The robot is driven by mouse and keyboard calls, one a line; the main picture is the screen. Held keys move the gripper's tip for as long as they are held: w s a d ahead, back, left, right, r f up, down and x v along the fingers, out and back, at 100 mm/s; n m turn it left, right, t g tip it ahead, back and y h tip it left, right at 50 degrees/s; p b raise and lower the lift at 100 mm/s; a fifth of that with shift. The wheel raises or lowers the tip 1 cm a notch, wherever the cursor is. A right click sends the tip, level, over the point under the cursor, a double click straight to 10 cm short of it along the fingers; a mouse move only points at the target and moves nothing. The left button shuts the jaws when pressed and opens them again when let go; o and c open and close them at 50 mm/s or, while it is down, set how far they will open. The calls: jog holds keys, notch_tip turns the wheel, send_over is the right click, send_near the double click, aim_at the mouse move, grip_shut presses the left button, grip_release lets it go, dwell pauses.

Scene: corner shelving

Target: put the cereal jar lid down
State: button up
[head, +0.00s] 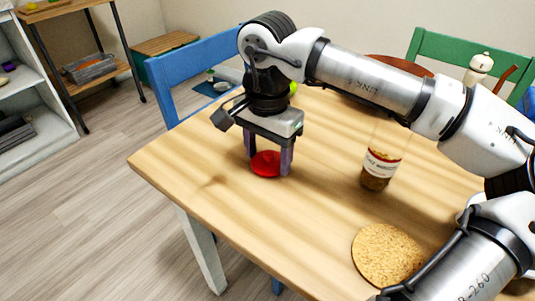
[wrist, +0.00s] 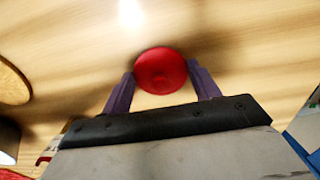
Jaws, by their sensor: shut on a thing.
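The red, round cereal jar lid (head: 266,163) is between the purple fingers of my gripper (head: 268,166), at or just above the wooden table top near its left end. I cannot tell for certain whether it touches the wood. In the wrist view the lid (wrist: 160,71) shows its face, with the fingers (wrist: 162,76) against its two sides. My gripper is shut on it. A clear jar (head: 378,168) with a printed label and brown contents stands on the table to the right; its top is hidden behind my arm.
A round cork mat (head: 387,255) lies at the table's near right. A blue chair (head: 200,72) stands at the left far side, a green chair (head: 460,52) at the back. A pepper mill (head: 479,68) stands at the far right. The wooden table (head: 225,190) is bare around the lid.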

aim_at(267, 154)
jog(key=shift+f, duration=0.25)
jog(key=o, duration=1)
jog(key=shift+c, duration=0.2)
jog(key=shift+r, duration=0.15)
notch_tip(267, 154, up, 12)
jog(key=p, duration=0.2)
